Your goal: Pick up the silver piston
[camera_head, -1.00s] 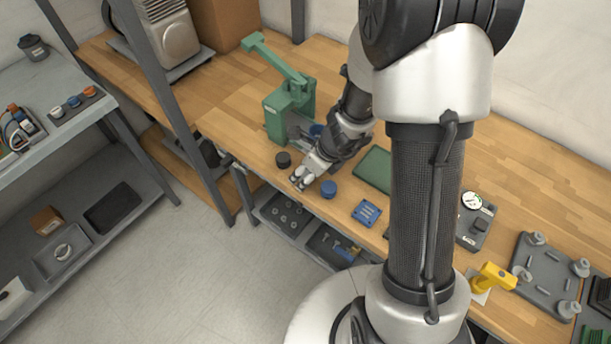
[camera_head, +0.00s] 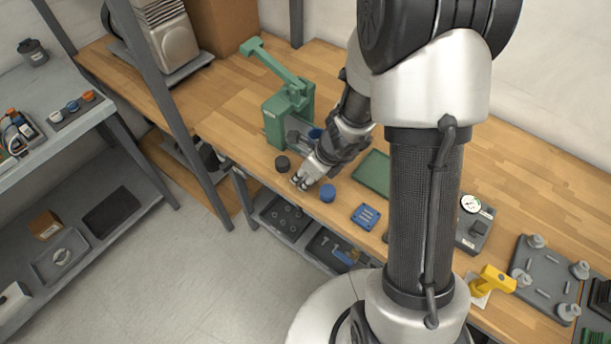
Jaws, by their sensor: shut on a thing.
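My gripper (camera_head: 299,183) is at the front edge of the wooden bench, between a dark round cap and a blue round cap. Its fingers are shut on a small silver thing at their tips, which I take to be the silver piston. The fingers hide most of it, so its shape cannot be made out. Whether it touches the bench or is just above it cannot be told.
A green press (camera_head: 288,110) stands behind my gripper. The dark cap (camera_head: 282,163) and blue cap (camera_head: 327,193) are close on either side. A blue block (camera_head: 366,216), green mat (camera_head: 374,172), gauge box (camera_head: 475,222) and yellow tool (camera_head: 493,280) are to the right.

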